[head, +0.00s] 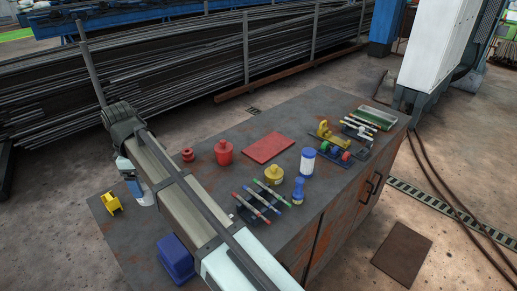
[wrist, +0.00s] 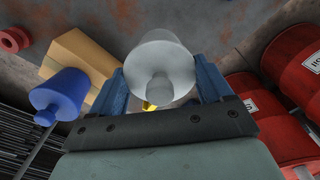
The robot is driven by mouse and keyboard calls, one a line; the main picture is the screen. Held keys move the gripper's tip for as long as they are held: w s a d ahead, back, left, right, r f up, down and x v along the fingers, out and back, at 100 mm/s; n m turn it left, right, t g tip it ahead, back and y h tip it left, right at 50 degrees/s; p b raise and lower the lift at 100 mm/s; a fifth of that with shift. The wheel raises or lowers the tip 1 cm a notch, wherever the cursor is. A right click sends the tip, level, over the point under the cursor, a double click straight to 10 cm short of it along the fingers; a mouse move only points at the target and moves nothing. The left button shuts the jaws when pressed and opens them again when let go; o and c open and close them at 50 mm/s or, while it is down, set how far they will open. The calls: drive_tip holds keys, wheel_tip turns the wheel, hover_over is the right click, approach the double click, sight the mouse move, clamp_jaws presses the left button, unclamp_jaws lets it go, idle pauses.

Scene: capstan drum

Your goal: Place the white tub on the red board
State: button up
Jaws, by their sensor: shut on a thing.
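The white tub (wrist: 158,55) is a pale round container with a knob, held between the two blue fingers of my gripper (wrist: 163,78) in the wrist view. In the head view the tub (head: 148,199) shows only partly, below my gripper (head: 137,184) and left of my arm. I cannot tell there whether its base touches the bench. The red board (head: 268,148) is a flat red rectangle lying on the bench, well to the right of the tub, with its top bare.
A red pot (head: 224,153) and a red spool (head: 187,155) stand between my gripper and the board. A yellow pot (head: 273,175), a blue-lidded white jar (head: 307,162) and a pen rack (head: 252,208) are nearer. A yellow piece (head: 111,203) and a blue bin (head: 175,258) are at left.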

drive_tip(key=w+d+m, duration=0.7)
drive_tip(key=w+d, duration=2.5)
drive_tip(key=d, duration=0.4)
drive_tip(key=w+d+r+n, duration=0.1)
drive_tip(key=w+d+n, duration=0.15)
drive_tip(key=w, duration=0.55)
drive_tip(key=shift+w+a+f+n, duration=0.15)
drive_tip(key=shift+f+n, duration=0.45)
drive_tip(key=shift+f, duration=1.05)
drive_tip(key=shift+s+a+f+n, duration=0.15)
drive_tip(key=shift+f+n, duration=0.5)
drive_tip(key=shift+f, duration=1)
drive_tip(key=shift+w+a+f+n, duration=0.2)
drive_tip(key=shift+f+n, duration=0.4)
drive_tip(key=shift+f, duration=1.05)
drive_tip(key=shift+f, duration=0.1)
drive_tip(key=o, duration=1.2)
drive_tip(key=shift+s, duration=0.1)
